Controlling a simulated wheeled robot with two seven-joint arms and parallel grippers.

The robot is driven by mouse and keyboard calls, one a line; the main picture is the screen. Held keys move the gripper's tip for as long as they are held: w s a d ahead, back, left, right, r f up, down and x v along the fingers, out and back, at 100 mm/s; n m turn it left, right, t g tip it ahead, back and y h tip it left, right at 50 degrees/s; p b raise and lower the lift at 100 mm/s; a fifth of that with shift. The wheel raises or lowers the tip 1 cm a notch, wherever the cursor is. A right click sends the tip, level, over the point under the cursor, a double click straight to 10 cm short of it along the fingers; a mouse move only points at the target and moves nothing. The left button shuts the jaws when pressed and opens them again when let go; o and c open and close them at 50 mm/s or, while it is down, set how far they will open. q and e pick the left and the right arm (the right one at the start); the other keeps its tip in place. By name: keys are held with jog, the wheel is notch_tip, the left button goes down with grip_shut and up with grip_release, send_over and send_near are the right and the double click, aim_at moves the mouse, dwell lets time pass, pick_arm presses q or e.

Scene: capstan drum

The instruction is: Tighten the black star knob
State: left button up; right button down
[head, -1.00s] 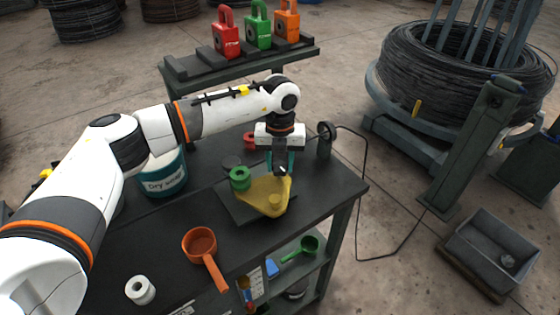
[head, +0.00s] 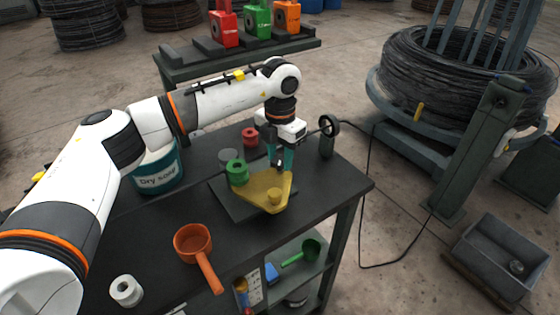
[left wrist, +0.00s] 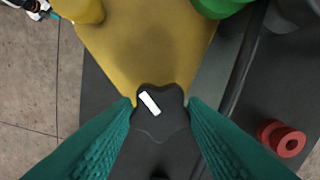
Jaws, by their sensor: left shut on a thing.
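The black star knob (left wrist: 158,115) with a white mark on top sits at the edge of the yellow plate (left wrist: 148,45) in the left wrist view. My left gripper (left wrist: 160,108) has its two teal fingers against opposite sides of the knob. In the head view my left gripper (head: 281,166) points down at the far corner of the yellow plate (head: 262,188), and its fingers mostly hide the knob. My right gripper is not in view.
A red spool (head: 250,137), an orange ladle (head: 194,246), a white roll (head: 126,291) and a soap bucket (head: 158,168) are also on the dark bench. A cable hangs off its right side.

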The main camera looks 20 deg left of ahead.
pick_arm(q)
jog(key=m+b, duration=0.1)
jog(key=m, duration=0.2)
jog(key=shift+m+b, duration=0.3)
jog(key=shift+b, duration=0.1)
jog(key=m+b, duration=0.1)
jog(key=m, duration=0.1)
jog(key=shift+m, duration=0.4)
jog(key=m+b, duration=0.1)
jog(key=m, duration=0.2)
jog(key=shift+m, duration=0.3)
jog(key=m, duration=0.3)
jog(key=shift+r+m+b, duration=0.1)
jog(key=shift+m+b, duration=0.2)
jog(key=shift+b, duration=0.1)
jog(key=m, duration=0.3)
jog(key=shift+m, duration=0.3)
jog(key=m, duration=0.3)
jog(key=shift+m+b, duration=0.3)
jog(key=shift+m, duration=0.1)
jog(key=m, duration=0.6)
jog(key=shift+m, duration=0.3)
jog(key=shift+w, duration=0.1)
jog(key=o, duration=1)
